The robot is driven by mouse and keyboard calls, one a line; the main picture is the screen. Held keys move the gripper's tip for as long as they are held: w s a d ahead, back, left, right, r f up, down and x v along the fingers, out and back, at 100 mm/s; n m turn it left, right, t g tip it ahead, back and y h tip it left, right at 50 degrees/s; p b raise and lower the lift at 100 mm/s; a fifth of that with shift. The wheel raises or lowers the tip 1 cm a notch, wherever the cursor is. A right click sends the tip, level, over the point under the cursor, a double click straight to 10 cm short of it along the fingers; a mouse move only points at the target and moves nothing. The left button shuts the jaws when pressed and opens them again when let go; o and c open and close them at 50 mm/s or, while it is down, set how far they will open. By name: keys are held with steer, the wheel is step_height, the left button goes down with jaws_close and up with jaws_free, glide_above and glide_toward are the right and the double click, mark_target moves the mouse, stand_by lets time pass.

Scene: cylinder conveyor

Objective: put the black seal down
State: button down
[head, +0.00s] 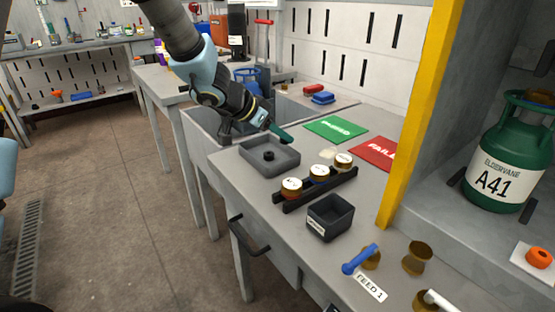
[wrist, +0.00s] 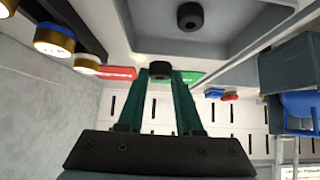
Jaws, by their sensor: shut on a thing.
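My gripper (wrist: 160,85) has teal fingers, shut on a small black seal (wrist: 160,69) held at the tips in the wrist view. In the head view the gripper (head: 284,136) is above the bench near the back edge of a grey square tray (head: 290,163); the held seal cannot be made out there. Another black seal (head: 268,156) sits in the middle of that tray. It also shows in the wrist view (wrist: 190,15), apart from the held one.
A dark rack (head: 325,192) holds three white-topped cylinders. In front is a dark open box (head: 330,219). Green (head: 337,129) and red (head: 374,153) mats lie behind. A yellow post (head: 418,110) and green gas bottle (head: 508,158) stand right. Brass pieces lie near the FEED 1 label (head: 369,287).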

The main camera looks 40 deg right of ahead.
mark_target(280, 161)
steer(key=shift+f+b, duration=0.95)
steer(key=shift+f, duration=1.65)
steer(key=shift+f, duration=0.15)
steer(key=c, duration=0.6)
jaws_free()
steer(key=shift+r, duration=0.25)
steer(key=p+v, duration=0.3)
steer(key=v, duration=0.9)
